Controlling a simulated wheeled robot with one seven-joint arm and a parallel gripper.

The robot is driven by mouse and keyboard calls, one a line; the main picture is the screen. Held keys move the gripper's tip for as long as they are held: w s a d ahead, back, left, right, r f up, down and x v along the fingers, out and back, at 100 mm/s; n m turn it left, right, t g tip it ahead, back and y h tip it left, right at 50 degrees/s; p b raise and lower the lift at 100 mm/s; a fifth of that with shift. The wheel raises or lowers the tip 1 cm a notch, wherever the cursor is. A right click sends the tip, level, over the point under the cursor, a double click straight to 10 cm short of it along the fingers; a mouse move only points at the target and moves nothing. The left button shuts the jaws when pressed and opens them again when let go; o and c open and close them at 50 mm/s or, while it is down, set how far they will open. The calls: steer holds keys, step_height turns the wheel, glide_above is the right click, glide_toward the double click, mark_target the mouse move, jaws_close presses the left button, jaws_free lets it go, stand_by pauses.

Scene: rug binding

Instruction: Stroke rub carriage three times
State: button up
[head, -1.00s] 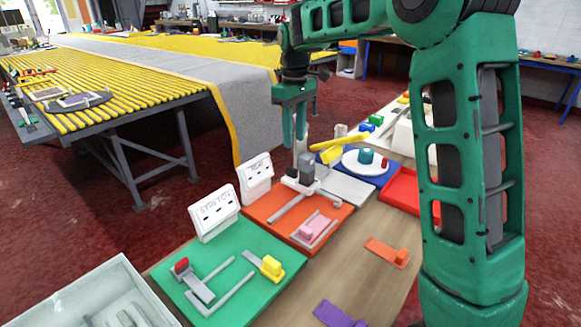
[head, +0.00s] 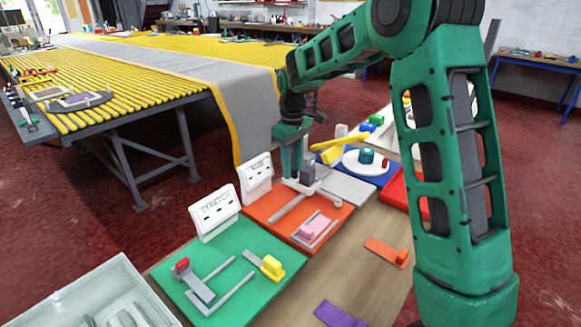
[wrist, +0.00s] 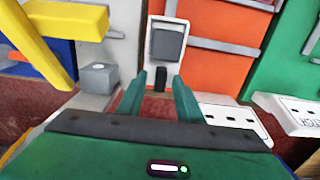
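The rub carriage is a grey block (head: 307,173) on a pale base, standing on the orange board (head: 335,214) beside a grey rail. In the wrist view the grey block (wrist: 166,43) sits on a white plate straight ahead, with a small dark piece (wrist: 160,78) just below it. My gripper (head: 292,174) points down close to the left of the block in the head view. In the wrist view its green fingers (wrist: 159,74) stand apart, with the dark piece showing between their tips. I see no finger closed on it; contact is unclear.
A pink block (head: 313,227) sits on the same board. A green board (head: 222,285) lies in front. A yellow bar (head: 338,142) and a white plate (head: 365,162) lie behind.

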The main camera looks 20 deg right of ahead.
jaws_close()
steer(key=s+a, duration=0.2)
steer(key=a, duration=0.1)
steer(key=s+a, duration=0.3)
steer(key=a, duration=0.1)
steer(key=s+a, duration=0.2)
steer(key=a, duration=0.2)
steer(key=shift+s+a, duration=0.2)
steer(key=shift+s, duration=0.05)
jaws_free()
steer(key=shift+r, duration=0.1)
step_height(320, 180, up, 11)
steer(key=shift+f, duration=0.2)
